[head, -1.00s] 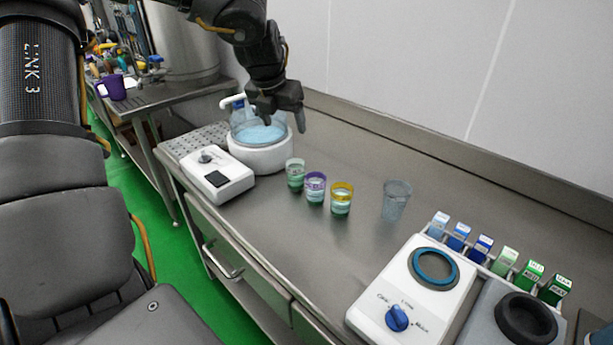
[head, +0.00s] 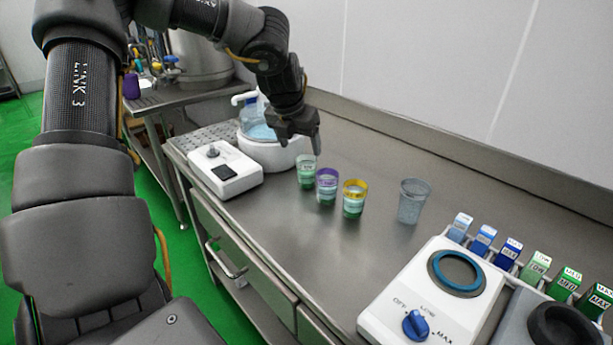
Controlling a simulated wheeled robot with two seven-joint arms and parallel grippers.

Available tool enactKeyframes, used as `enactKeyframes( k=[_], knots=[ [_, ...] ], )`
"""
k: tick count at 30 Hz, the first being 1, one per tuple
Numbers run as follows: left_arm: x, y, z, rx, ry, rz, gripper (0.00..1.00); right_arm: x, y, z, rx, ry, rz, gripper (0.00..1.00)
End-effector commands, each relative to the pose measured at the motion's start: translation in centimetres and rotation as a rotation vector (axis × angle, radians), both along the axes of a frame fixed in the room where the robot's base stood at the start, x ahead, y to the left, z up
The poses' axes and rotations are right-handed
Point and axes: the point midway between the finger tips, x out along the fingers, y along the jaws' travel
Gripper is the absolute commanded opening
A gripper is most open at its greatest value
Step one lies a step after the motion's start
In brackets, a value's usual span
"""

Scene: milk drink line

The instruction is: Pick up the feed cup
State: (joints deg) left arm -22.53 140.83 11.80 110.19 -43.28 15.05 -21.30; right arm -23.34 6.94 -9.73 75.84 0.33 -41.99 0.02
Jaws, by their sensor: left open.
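Three small cups with green-tinted contents stand in a row on the steel counter: one with a pale rim (head: 306,173), one with a purple band (head: 327,187), and one with a yellow band (head: 354,200). A clear grey, empty-looking cup (head: 412,203) stands upright to their right. No cup carries a readable label, so I cannot tell which is the feed cup. My left gripper (head: 303,139) points down, open and empty, at the right side of the white basin and just above and behind the pale-rimmed cup. My right gripper is not in view.
A white round basin (head: 275,156) with blue liquid and a white control box (head: 226,173) stand left of the cups. A white dial unit (head: 432,302) and a rack of blue and green cartons (head: 512,254) fill the right. Counter behind the cups is clear.

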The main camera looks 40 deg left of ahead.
Motion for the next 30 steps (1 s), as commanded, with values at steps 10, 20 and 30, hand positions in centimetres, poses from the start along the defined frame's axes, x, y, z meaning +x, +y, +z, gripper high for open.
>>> enactKeyframes(
  k=[10, 20, 30],
  knots=[
    [1.1, 0.2, -2.5, 0.001, -0.001, -0.001, 0.72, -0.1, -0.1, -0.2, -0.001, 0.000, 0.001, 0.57],
    [3.1, 0.7, -5.6, 0.000, 0.003, -0.001, 0.72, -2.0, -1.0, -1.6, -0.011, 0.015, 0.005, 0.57],
    [3.7, 0.9, -7.0, 0.000, -0.001, -0.001, 0.72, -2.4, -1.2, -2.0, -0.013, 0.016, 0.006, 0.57]
  ],
)
